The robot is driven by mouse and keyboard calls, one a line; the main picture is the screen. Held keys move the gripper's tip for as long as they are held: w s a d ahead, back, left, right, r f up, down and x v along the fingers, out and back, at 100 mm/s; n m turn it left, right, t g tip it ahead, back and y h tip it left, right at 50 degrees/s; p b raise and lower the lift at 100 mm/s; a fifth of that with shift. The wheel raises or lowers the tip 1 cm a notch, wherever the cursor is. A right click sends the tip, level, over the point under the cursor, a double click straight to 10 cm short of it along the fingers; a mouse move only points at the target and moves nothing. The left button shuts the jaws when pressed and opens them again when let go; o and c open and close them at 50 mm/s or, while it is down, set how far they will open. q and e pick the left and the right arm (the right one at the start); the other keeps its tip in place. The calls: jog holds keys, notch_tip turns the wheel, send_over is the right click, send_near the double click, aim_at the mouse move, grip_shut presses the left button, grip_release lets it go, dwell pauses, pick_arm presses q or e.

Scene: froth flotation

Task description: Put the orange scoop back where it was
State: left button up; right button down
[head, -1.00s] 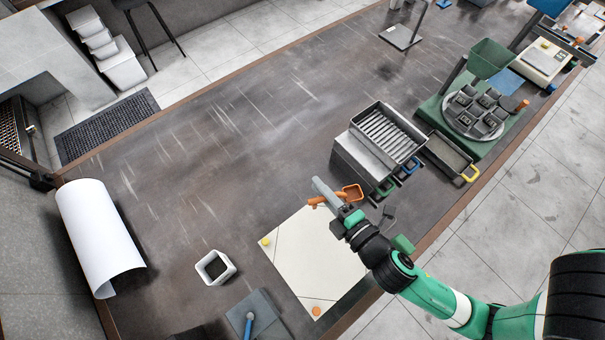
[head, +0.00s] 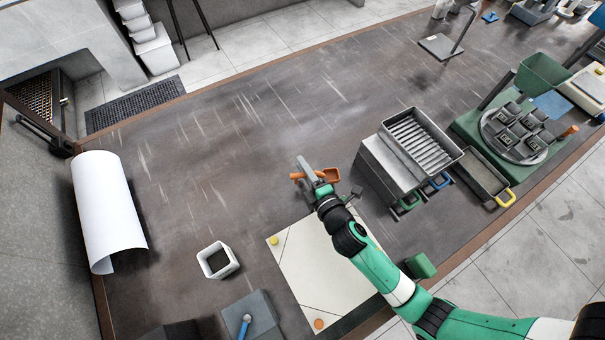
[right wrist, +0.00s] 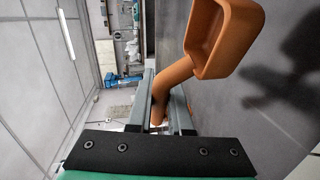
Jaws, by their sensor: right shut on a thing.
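The orange scoop (head: 331,174) is held in my right gripper (head: 308,176), in the middle of the head view. Its bowl sticks out to the right of the fingers and a bit of its handle shows on the left. In the right wrist view the scoop (right wrist: 225,38) has its handle between the two fingers (right wrist: 160,95), with the bowl beyond them at the upper right. A shadow on the dark table beside it suggests the scoop is off the surface. My left gripper is not in view.
A cream mat (head: 322,268) lies just nearer than the scoop. A grey slotted splitter box (head: 385,165) stands to its right, with a tray (head: 478,172) beyond. A white square cup (head: 230,262) and rolled white sheet (head: 105,210) are left.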

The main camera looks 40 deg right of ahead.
jog(key=shift+w+f, duration=0.15)
jog(key=shift+f, duration=0.15)
notch_tip(320, 180, down, 3)
jog(key=b, duration=0.2)
jog(key=shift+f+b, duration=0.1)
jog(key=shift+b, duration=0.25)
jog(key=shift+w, duration=0.1)
